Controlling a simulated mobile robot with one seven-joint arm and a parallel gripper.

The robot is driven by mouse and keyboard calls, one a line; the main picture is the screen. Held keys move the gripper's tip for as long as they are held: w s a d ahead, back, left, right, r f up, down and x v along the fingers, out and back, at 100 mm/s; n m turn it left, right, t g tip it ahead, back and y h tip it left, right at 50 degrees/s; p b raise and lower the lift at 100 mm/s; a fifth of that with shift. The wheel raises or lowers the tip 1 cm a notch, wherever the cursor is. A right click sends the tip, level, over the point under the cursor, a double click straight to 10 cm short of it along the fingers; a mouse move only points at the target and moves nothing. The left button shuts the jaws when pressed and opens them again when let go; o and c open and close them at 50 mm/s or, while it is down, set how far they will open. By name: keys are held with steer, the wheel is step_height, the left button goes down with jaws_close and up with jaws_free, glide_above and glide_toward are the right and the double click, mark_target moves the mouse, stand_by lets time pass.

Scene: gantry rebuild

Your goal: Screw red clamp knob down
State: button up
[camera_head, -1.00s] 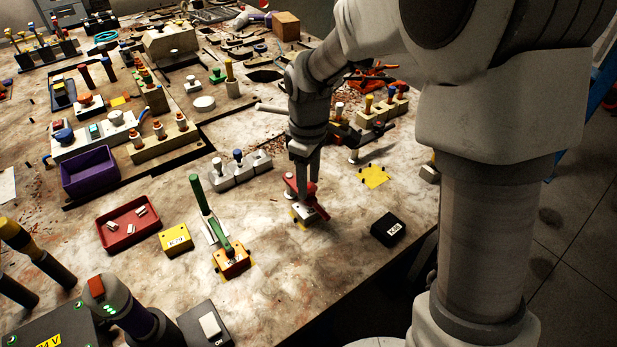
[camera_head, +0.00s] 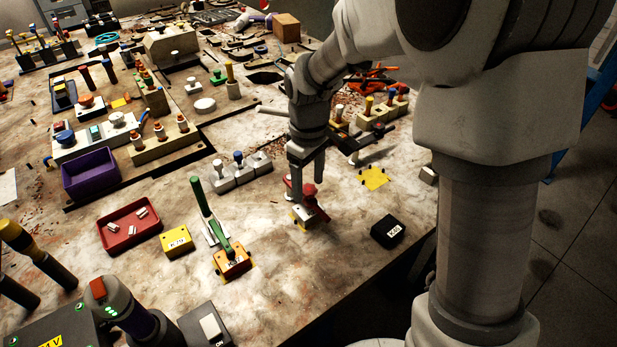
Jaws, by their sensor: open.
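The red clamp knob (camera_head: 309,189) sits on top of a small clamp (camera_head: 304,215) with a pale body and red parts, near the front right of the bench. My gripper (camera_head: 306,181) points down at the knob, with its two fingers apart. One finger is to the left of the knob and the other is at or just behind it. The picture is too small to tell whether either finger touches the knob. The gripper partly hides the back of the clamp.
A green-handled clamp on an orange block (camera_head: 233,262) stands to the left. A black block (camera_head: 388,230) lies to the right, near the bench edge. A yellow marked patch (camera_head: 373,178) is behind it. A red tray (camera_head: 130,226) and a purple bin (camera_head: 91,174) are further left.

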mark_target(309, 189)
step_height(309, 189, up, 18)
steer(key=p, duration=0.2)
steer(key=shift+f+p, duration=0.25)
steer(key=shift+p, duration=0.05)
steer(key=s+d+m+t, duration=0.2)
steer(key=s+d+m, duration=0.3)
steer(key=s, duration=0.4)
steer(key=s+d+r+m+t+p, duration=0.1)
steer(key=s+d+m+t, duration=0.2)
steer(key=s+d, duration=0.4)
steer(key=s+m, duration=0.1)
steer(key=s, duration=0.1)
steer(key=shift+s+d+r+m+t, duration=0.15)
steer(key=shift+s+r+m+t, duration=0.15)
steer(key=shift+s+m, duration=0.1)
